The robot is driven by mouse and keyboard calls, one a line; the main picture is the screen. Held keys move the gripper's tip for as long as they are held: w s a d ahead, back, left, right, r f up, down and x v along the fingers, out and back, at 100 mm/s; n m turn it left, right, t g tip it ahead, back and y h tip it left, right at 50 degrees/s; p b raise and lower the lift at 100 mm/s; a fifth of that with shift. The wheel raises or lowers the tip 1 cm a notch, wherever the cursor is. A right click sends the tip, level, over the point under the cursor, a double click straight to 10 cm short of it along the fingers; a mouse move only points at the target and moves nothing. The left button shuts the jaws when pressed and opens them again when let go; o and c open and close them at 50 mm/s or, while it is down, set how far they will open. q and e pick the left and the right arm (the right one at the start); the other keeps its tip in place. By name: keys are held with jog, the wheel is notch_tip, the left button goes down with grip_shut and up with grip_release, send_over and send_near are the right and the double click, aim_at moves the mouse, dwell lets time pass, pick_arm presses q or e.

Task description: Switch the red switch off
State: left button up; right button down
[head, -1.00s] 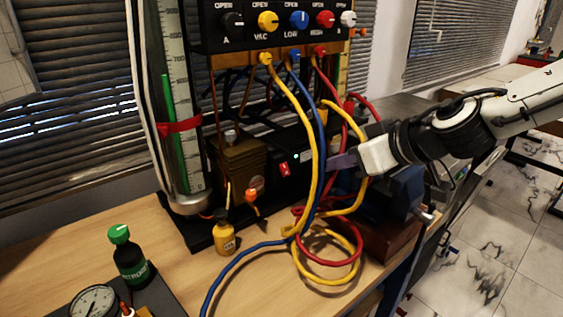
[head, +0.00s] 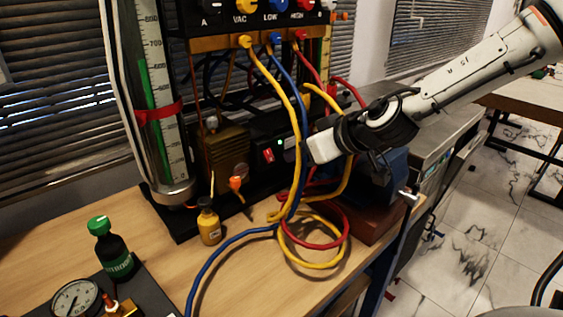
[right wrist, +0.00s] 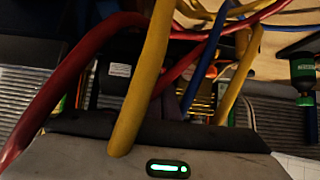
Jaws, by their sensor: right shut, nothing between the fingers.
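The red switch (head: 268,155) is on the front of a dark box (head: 262,137) low on the rig, beside a small green light (head: 280,142). My right gripper (head: 292,152) is shut and empty, just right of the switch, behind the yellow and blue hoses. A small gap seems to remain between fingers and switch; contact cannot be told. In the right wrist view, hoses cover most of the fingers (right wrist: 172,104), and I cannot make out the switch. My left gripper is not in view.
A yellow hose (head: 297,115), a blue hose (head: 230,247) and a red hose (head: 318,72) hang around my right gripper.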

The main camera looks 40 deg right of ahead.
aim_at(268, 156)
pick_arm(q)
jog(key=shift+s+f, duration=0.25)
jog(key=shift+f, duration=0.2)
pick_arm(e)
jog(key=x, duration=0.6)
pick_arm(q)
jog(key=shift+b, duration=0.3)
